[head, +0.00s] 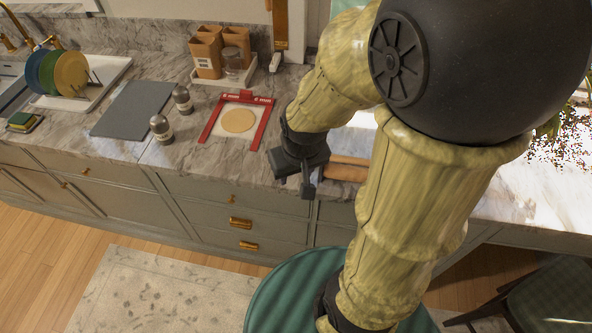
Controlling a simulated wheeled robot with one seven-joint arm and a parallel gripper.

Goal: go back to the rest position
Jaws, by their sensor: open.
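My gripper (308,188) is in the head view, right of the middle, at the end of my arm, which is bent and fills the right half. The gripper appears near the front edge of the marble counter (205,148). It points down and is open, and I see nothing in it. A wooden board or block (347,170) shows just right of the gripper, partly hidden by my arm. No rattan basket can be made out.
On the counter stand a red frame (263,129) around a round tan disc (238,120), two shakers (161,128), a grey mat (133,108), wooden containers (206,54) and a dish rack with plates (71,74). A dark chair (545,300) is at the lower right. The floor at left (45,250) is clear.

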